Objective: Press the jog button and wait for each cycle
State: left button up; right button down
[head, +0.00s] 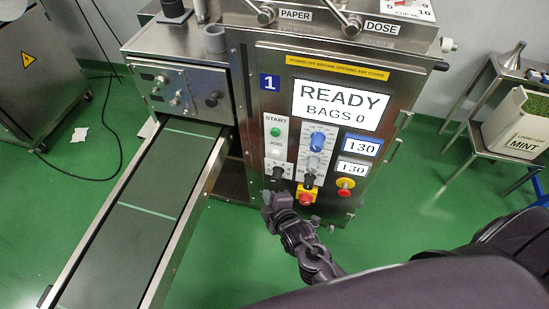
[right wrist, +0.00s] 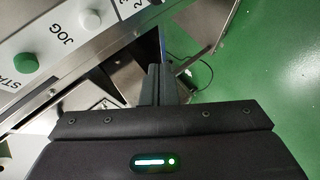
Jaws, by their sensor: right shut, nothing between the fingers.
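The teabag machine (head: 262,100) stands ahead, and its display (head: 340,104) reads READY, BAGS 0. The white jog button (head: 275,155) sits on the front panel below the green start button (head: 275,131). My right gripper (head: 268,199) is shut and empty, low in front of the panel, below the jog button in the picture. In the right wrist view the closed fingers (right wrist: 154,72) are apart from the white jog button (right wrist: 89,19), which lies up and to their left. The green start button (right wrist: 25,64) is farther left. My left gripper is out of view.
A conveyor (head: 140,200) runs toward me on the left and looks empty. A mint container (head: 515,140) stands on a steel rack at right. The green floor is mostly clear.

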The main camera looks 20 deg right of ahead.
aim_at(275, 154)
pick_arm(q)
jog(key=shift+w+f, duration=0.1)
pick_arm(e)
jog(key=shift+w+r+n+t, duration=0.15)
jog(key=shift+w+r, duration=0.1)
jog(key=shift+r, duration=0.35)
jog(key=shift+w+r+n+t, duration=0.15)
jog(key=shift+w+r, duration=0.05)
jog(key=shift+r, duration=0.35)
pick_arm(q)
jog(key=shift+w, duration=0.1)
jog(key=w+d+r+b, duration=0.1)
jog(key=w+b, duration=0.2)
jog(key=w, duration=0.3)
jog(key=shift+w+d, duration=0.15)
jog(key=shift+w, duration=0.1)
pick_arm(e)
jog(key=w+d, duration=0.5)
jog(key=w, duration=0.2)
jog(key=shift+w, duration=0.15)
jog(key=shift+a, duration=0.1)
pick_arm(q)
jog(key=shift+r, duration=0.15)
pick_arm(e)
jog(key=shift+w, duration=0.15)
